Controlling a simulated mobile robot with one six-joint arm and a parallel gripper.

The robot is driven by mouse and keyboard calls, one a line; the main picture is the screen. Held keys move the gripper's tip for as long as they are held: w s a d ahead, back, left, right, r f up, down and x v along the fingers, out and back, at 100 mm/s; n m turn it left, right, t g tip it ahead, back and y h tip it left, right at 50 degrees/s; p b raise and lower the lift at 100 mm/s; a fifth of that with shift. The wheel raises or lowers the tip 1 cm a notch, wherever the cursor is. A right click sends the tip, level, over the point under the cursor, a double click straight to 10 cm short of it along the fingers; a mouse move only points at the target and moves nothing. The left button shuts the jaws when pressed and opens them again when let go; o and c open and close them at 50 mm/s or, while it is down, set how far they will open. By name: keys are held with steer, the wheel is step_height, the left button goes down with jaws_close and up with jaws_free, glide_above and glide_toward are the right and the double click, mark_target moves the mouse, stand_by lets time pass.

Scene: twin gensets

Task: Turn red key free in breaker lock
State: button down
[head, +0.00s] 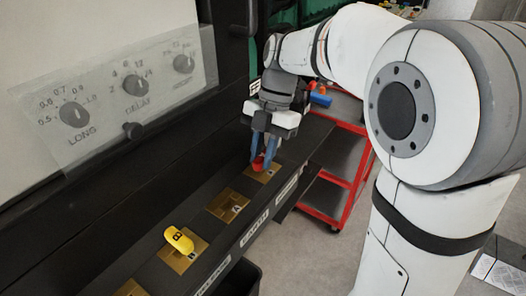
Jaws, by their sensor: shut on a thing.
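The red key (258,164) stands at the farthest visible brass lock plate (266,171) on the black ledge. My gripper (262,153) points down over that plate, and its two blue fingers are shut on the red key. The key's lower end meets the plate, but I cannot tell how deep it sits or which way it is turned. The fingers hide part of the key. The writing on the ledge labels is too small to read surely.
A yellow key (178,239) sits at a nearer brass plate (182,254). An empty brass plate (229,205) lies between the two keys. A panel with knobs (125,90) rises behind the ledge at left. A red cart (343,165) stands right of the ledge, under my arm.

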mark_target(263, 155)
steer(key=c, duration=1.2)
jaws_free()
step_height(263, 155, up, 8)
steer(key=p, duration=0.5)
steer(key=shift+f+p, duration=0.2)
steer(key=shift+p, duration=0.1)
steer(key=shift+d+f, duration=0.1)
